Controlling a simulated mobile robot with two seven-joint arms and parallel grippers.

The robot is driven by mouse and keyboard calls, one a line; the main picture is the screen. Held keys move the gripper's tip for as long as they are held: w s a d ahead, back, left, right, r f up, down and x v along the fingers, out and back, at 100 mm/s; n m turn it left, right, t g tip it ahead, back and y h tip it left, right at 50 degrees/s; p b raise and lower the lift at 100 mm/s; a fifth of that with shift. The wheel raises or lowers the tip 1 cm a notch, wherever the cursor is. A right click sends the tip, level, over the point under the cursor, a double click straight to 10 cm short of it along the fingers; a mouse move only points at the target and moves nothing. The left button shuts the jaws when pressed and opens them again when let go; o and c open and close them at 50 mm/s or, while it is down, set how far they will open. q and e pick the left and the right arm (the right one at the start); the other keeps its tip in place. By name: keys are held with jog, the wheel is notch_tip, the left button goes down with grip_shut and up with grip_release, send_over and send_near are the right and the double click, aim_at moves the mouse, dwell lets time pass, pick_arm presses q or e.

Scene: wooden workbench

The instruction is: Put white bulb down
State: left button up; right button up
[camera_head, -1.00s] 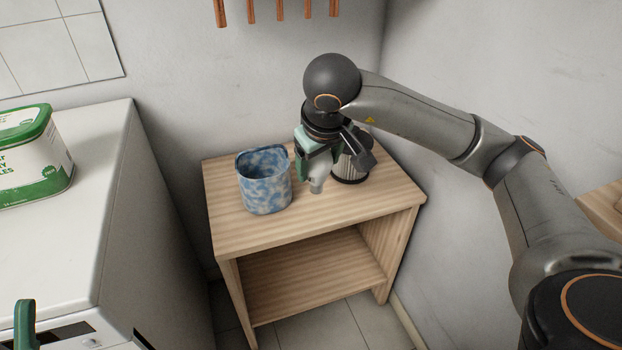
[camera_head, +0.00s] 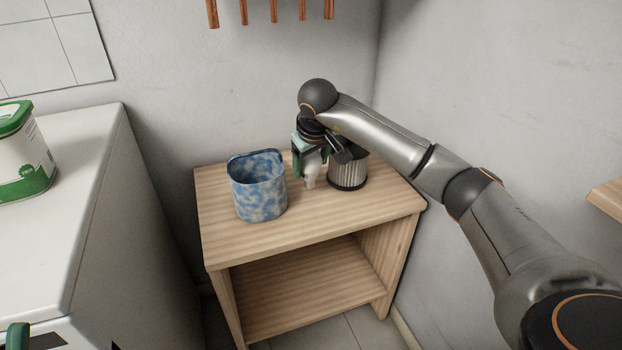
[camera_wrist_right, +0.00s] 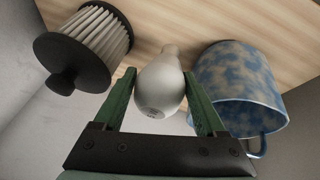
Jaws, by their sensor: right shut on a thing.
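The white bulb (camera_head: 311,168) is between the fingers of my right gripper (camera_head: 311,172), which is shut on it. The bulb points base down over the wooden workbench (camera_head: 310,222), between a blue mottled container and a dark ribbed cylinder. In the right wrist view the bulb (camera_wrist_right: 161,85) sits between the two green fingers (camera_wrist_right: 161,103), with its narrow end toward the wooden top. I cannot tell whether its base touches the wood.
The blue and white container (camera_head: 258,190) stands close on the left of the bulb. The ribbed cylinder with black ends (camera_head: 348,170) stands close on the right. The front of the bench top is clear. A white cabinet (camera_head: 60,190) with a green-lidded tub (camera_head: 22,155) is at left.

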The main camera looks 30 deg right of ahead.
aim_at(311, 176)
jog(key=shift+w+d+f, duration=0.1)
jog(key=shift+w+f, duration=0.05)
jog(key=shift+f, duration=0.1)
notch_tip(311, 176, down, 3)
jog(key=shift+w+f+b, duration=0.1)
jog(key=shift+f+b, duration=0.1)
jog(key=shift+b, duration=0.8)
jog(key=shift+r, duration=0.15)
jog(key=o, duration=1.1)
jog(key=shift+f, duration=0.2)
